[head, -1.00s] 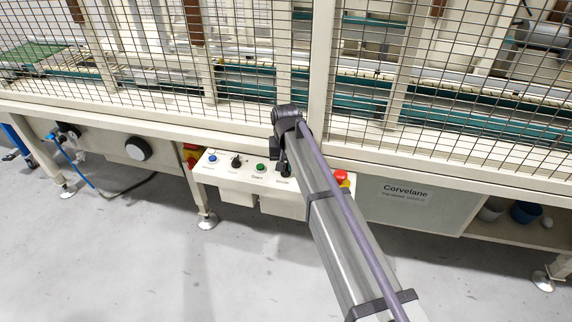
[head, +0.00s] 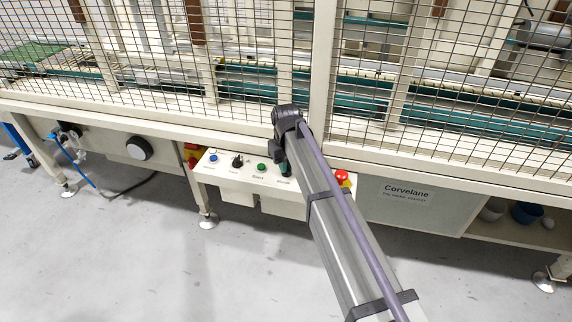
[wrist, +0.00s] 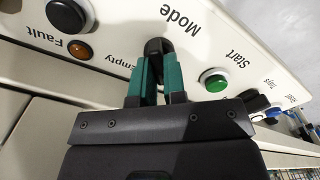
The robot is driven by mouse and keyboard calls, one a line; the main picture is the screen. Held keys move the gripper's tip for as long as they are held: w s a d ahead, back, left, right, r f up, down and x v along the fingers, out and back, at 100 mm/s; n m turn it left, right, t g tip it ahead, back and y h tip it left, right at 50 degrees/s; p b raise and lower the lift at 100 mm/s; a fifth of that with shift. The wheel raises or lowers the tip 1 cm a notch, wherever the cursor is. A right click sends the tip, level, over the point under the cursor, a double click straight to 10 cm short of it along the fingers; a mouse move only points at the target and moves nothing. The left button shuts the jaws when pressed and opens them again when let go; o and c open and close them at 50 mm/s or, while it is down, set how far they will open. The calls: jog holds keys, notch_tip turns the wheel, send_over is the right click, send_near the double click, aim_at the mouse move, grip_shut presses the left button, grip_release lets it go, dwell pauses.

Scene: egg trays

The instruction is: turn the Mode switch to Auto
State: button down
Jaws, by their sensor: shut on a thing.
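The Mode switch (wrist: 158,45) is a black knob on the pale control panel (wrist: 225,35). No Auto marking is readable. In the head view my arm covers the Mode switch, and only a bit of my gripper (head: 286,169) shows at the panel.
A green Start button (wrist: 215,80) sits close beside the fingers. An orange Fault lamp (wrist: 80,50) and another black knob (wrist: 68,14) are on the other side. A red emergency button (head: 342,177) is at the panel's right end. Wire mesh guarding (head: 250,55) stands above.

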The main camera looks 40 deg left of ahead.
jog(key=c, duration=1.2)
grip_release()
notch_tip(320, 180, up, 11)
jog(key=p, duration=1.1)
jog(key=shift+f, duration=0.1)
